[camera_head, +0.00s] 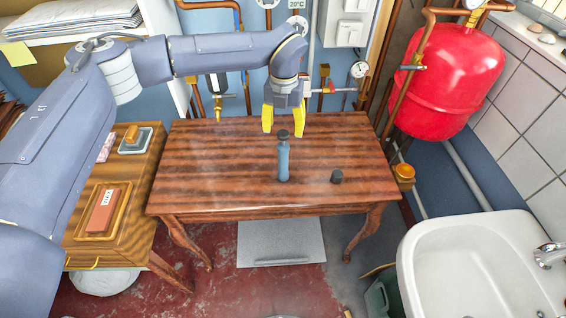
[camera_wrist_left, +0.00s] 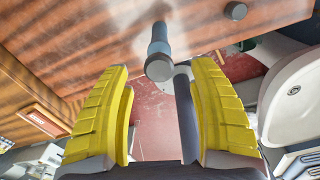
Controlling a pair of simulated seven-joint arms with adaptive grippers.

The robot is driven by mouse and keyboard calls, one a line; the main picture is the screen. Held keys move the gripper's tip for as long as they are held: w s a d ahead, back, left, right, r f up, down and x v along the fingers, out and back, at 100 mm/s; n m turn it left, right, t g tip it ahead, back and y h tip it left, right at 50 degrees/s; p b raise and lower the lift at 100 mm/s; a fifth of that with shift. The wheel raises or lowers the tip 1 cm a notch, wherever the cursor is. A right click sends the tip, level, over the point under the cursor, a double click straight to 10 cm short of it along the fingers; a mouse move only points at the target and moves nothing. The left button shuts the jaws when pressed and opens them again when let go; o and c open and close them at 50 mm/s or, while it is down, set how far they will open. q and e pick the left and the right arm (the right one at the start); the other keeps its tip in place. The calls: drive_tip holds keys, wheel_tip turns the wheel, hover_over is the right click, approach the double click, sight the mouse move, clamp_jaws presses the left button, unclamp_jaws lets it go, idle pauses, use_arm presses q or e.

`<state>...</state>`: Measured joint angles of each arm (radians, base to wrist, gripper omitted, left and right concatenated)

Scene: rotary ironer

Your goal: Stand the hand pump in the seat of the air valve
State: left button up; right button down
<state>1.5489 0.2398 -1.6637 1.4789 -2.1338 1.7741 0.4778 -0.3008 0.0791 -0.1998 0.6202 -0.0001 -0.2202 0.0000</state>
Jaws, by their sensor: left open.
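The hand pump (camera_head: 283,162), a slim blue-grey cylinder with a dark knob on top, appears to stand upright on the wooden table. It also shows in the left wrist view (camera_wrist_left: 160,45), roughly centred between the fingers. A short dark round piece (camera_head: 336,177) sits on the table to the right of the pump, also in the left wrist view (camera_wrist_left: 235,11). It may be the air valve's seat; I cannot tell if it has an opening. My left gripper (camera_head: 283,122) is open and empty, its yellow fingers pointing down behind the pump's top, not touching it. My right gripper is out of view.
The table (camera_head: 215,160) is otherwise clear. A side cabinet at left bears a brick-red block (camera_head: 104,210) on a tray. A red tank (camera_head: 448,80) with copper pipes stands back right, a white sink (camera_head: 480,265) front right. Pipes and gauges line the wall behind.

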sight(283, 146)
use_arm(q)
drive_tip(key=shift+f, duration=4.65)
drive_tip(key=shift+c, duration=0.4)
clamp_jaws()
